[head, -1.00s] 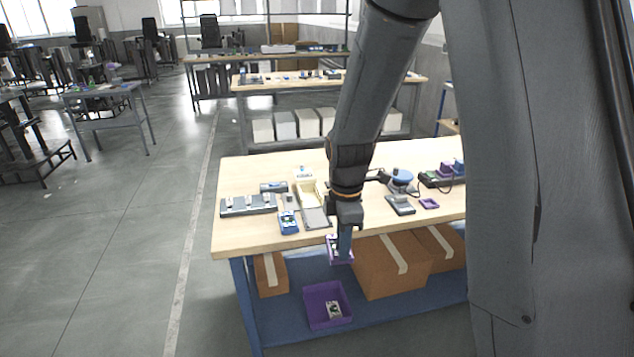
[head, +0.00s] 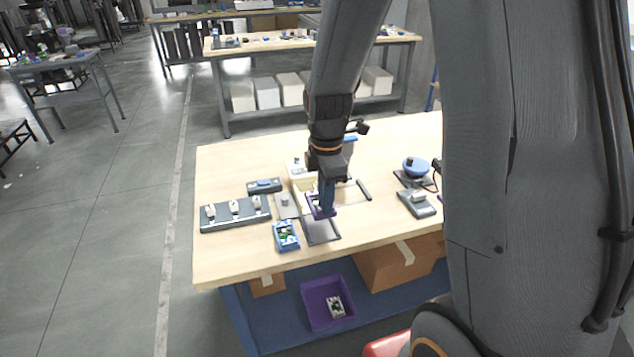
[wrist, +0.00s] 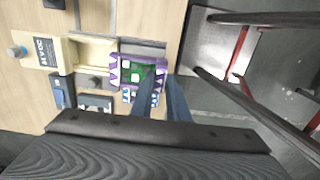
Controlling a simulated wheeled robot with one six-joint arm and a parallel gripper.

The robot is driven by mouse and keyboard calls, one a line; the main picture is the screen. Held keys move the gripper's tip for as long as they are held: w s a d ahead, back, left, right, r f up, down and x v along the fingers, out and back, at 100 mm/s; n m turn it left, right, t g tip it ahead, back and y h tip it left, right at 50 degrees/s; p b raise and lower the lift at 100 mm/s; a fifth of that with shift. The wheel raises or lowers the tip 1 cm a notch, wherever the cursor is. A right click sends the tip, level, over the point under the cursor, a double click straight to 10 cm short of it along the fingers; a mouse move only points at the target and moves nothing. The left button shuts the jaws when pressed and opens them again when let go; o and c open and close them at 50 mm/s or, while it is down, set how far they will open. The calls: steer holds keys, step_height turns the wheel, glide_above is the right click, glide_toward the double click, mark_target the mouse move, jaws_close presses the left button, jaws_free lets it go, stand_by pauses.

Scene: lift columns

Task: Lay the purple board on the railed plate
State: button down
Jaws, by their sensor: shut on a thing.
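The purple board (head: 314,208), with a toothed purple edge and a green middle, is held in my gripper (head: 326,210). In the wrist view the board (wrist: 124,71) lies at the fingertips of my gripper (wrist: 163,80), which is shut on its edge. A grey plate with dark side edges (head: 322,231), seemingly the railed plate, lies near the table's front edge. The board is over or just behind its far end in the head view; I cannot tell the height gap. The gripper hides part of the board. In the wrist view a grey strip, seemingly this plate (wrist: 145,48), shows beside the board.
A blue device (head: 286,237) lies left of the plate. A cream tray (head: 299,186) is behind it. A dark strip with several pale blocks (head: 236,226) is further left. A grey device (head: 416,203) and blue round piece (head: 416,165) stand right. A purple bin (head: 314,306) is below.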

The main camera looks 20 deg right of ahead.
steer(key=shift+w+f, duration=0.1)
steer(key=shift+w, duration=0.25)
step_height(320, 180, down, 5)
steer(key=b, duration=0.4)
steer(key=shift+b, duration=0.3)
steer(key=shift+f, duration=0.8)
steer(key=shift+f, duration=0.55)
stand_by(1.0)
steer(key=c, duration=1.2)
jaws_free()
steer(key=shift+r, duration=0.15)
steer(key=shift+r+p, duration=2.55)
steer(key=shift+r, duration=0.35)
